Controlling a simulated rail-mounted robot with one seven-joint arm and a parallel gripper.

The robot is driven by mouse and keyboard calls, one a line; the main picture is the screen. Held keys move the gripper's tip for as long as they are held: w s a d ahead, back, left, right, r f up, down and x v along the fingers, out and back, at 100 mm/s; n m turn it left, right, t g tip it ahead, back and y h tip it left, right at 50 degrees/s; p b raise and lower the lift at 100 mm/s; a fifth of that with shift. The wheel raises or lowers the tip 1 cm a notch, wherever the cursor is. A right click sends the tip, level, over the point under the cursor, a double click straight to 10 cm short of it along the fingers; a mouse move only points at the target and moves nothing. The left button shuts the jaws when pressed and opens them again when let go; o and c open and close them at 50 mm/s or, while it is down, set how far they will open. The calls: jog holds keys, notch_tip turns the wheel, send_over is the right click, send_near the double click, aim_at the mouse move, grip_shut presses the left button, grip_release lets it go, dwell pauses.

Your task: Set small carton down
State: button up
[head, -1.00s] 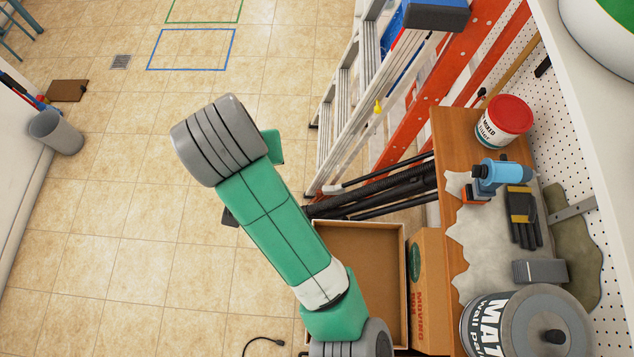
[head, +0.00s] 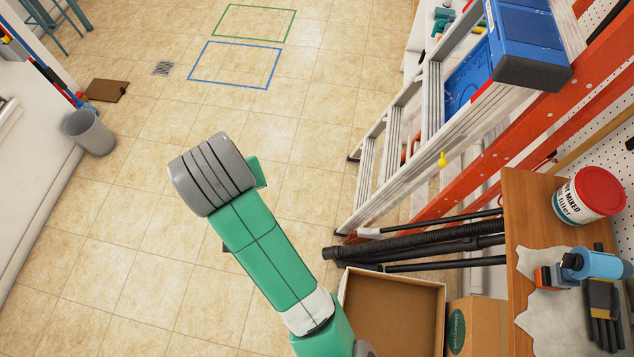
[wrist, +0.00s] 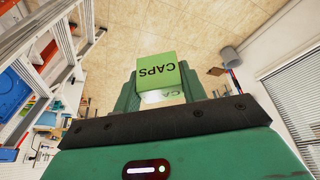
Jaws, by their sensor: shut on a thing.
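The small carton (wrist: 157,68) is a green box marked CAPS, seen in the wrist view between the two green fingers of my gripper (wrist: 161,88). My gripper is shut on it, with the floor far behind it. In the head view my arm hides the carton and most of the gripper. A blue taped rectangle (head: 235,87) and a green taped rectangle (head: 254,41) lie on the tiled floor at the top of the head view. Both are empty and well apart from my arm.
Ladders (head: 440,120) lean along the right side, near a wooden bench (head: 527,205) with a filler tub (head: 588,195). An open cardboard box (head: 392,310) stands below. A grey bin (head: 89,132) stands at left.

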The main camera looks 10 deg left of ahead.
jog(key=w+d+f+m+b, duration=0.1)
jog(key=w+d+f+b, duration=0.1)
jog(key=d+f+b, duration=0.45)
jog(key=w+d+f+m+b, duration=0.1)
jog(key=w+d+f, duration=0.2)
jog(key=f, duration=0.7)
jog(key=m+h+b, duration=0.3)
jog(key=m+b, duration=0.2)
jog(key=b, duration=1.2)
send_over(372, 324)
jog(key=s, duration=0.2)
notch_tip(372, 324, down, 47)
jog(key=shift+t, duration=0.4)
jog(key=f+b, duration=0.2)
jog(key=f, duration=0.2)
jog(key=f+b, duration=0.3)
jog(key=f, duration=0.2)
jog(key=shift+w+f, duration=0.2)
jog(key=shift+f, duration=0.1)
